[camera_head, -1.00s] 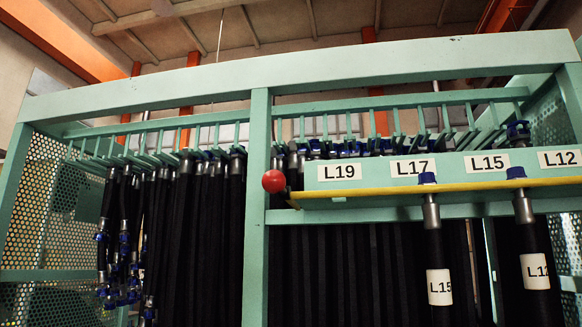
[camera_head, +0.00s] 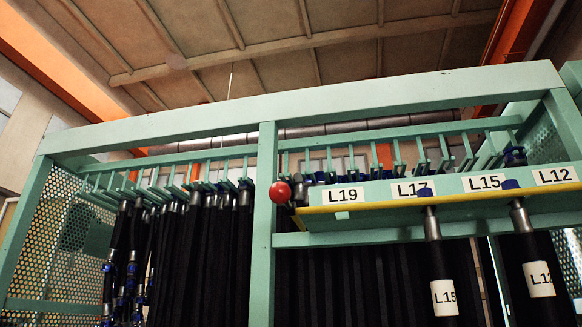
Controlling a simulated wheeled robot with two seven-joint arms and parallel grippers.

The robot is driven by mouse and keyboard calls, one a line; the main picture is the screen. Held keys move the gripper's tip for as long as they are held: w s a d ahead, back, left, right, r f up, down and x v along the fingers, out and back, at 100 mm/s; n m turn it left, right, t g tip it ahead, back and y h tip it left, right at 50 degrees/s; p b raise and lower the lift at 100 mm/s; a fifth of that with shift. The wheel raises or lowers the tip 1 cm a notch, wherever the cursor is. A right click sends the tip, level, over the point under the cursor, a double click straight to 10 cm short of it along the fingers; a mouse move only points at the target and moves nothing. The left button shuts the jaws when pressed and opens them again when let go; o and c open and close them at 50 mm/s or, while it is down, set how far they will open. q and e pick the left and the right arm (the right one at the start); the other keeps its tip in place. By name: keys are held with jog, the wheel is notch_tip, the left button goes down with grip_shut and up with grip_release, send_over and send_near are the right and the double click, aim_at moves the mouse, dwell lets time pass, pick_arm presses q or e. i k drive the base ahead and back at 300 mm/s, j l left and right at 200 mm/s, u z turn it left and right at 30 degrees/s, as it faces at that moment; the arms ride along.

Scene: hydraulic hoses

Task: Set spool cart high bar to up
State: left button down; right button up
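The high bar (camera_head: 400,202) is a thin yellow bar with a red ball knob (camera_head: 280,192) at its left end. It runs along the front of a green label shelf on the green spool cart (camera_head: 150,130), just below the labels. The knob shows at the right edge of the cart's middle post. Two black hoses with grey fittings, the L15 hose (camera_head: 443,270) and the L12 hose (camera_head: 541,270), hang at the right; their blue-capped tops show at the bar. Neither gripper is in view.
White labels L19 (camera_head: 344,194), L17, L15 and L12 line the shelf above the bar. Many black hoses (camera_head: 200,260) hang from a row of green pegs on the left. Perforated side panels close both ends of the cart. Ceiling beams are above.

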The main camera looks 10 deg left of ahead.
aim_at(279, 193)
jog(key=k+l+u, duration=0.15)
jog(key=l+u, duration=0.2)
jog(key=k+l+u, duration=0.2)
jog(key=l+u, duration=0.15)
jog(key=k+l+u, duration=0.25)
jog(key=l+u, duration=0.15)
jog(key=l, duration=0.05)
